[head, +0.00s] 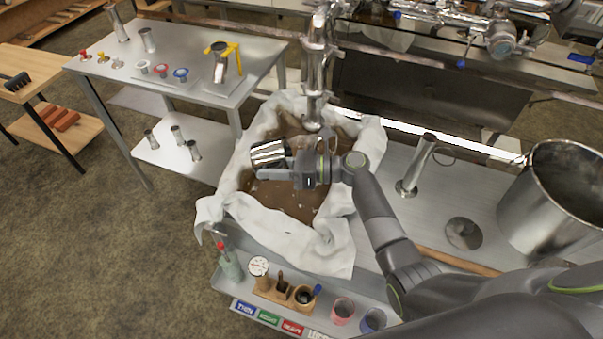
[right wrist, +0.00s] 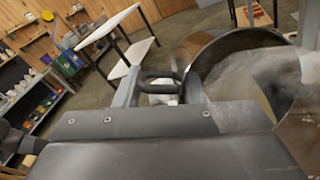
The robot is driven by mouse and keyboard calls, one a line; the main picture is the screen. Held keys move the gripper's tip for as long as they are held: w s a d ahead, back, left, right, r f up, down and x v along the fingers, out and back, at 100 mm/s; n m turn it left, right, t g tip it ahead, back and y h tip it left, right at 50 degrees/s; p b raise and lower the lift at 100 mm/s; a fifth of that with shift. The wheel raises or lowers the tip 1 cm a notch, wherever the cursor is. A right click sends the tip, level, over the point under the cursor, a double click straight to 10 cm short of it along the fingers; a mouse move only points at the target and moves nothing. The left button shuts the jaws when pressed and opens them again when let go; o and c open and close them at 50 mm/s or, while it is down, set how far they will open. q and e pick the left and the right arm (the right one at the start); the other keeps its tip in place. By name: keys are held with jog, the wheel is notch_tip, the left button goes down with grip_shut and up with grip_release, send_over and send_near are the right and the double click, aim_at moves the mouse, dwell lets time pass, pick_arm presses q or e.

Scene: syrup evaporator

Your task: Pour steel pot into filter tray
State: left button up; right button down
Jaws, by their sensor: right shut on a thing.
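The steel pot (head: 268,153) is a small shiny vessel, tilted on its side above the filter tray in the head view. My right gripper (head: 286,170) is shut on its handle; the dark handle (right wrist: 160,77) shows between the fingers in the right wrist view. The pot (right wrist: 222,48) fills the upper right there, with a hazy grey patch beside it. The filter tray is lined with white cloth (head: 238,210) draped over its rim, and brown liquid (head: 295,200) lies in it. I cannot tell whether liquid is leaving the pot. My left gripper is not in view.
A vertical steel pipe (head: 315,70) stands just behind the tray. A large steel pot (head: 555,195) and an upright cylinder (head: 418,165) stand to the right. A front shelf (head: 232,292) holds a bottle, tools and cups. A metal table (head: 190,60) with small items stands at left.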

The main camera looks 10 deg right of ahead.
jog(key=shift+d, duration=0.15)
jog(key=shift+s+d+r+y+b, duration=0.1)
jog(key=shift+d+r+y+b, duration=0.3)
jog(key=shift+b, duration=0.9)
jog(key=shift+s+d+r+m+t+y+b, duration=0.15)
jog(key=shift+d+t+y+b, duration=0.1)
jog(key=shift+d+y+b, duration=0.4)
jog(key=shift+d+r+m+t+y+b, duration=0.15)
jog(key=shift+d+t+y+b, duration=0.2)
jog(key=shift+y+b, duration=0.5)
